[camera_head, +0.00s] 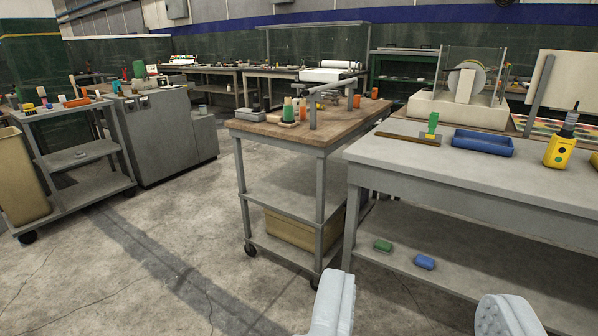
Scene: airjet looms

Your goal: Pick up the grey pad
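I cannot pick out a grey pad with certainty. A small flat grey object (80,154) lies on the middle shelf of the cart at the left, too small to identify. A green pad-like block (383,245) and a blue one (424,262) lie on the lower shelf of the grey table at the right. My gripper (420,310) is at the bottom edge, with its two pale fingers wide apart and nothing seen between them. It is well away from the left cart, and the blue and green blocks show beyond its fingers.
The grey table (480,178) at the right holds a blue tray (482,143) and a yellow controller (560,151). A wheeled wood-top bench (345,129) stands mid-view. The left cart (95,189) stands beside a grey cabinet (160,135). Concrete floor is clear at lower left.

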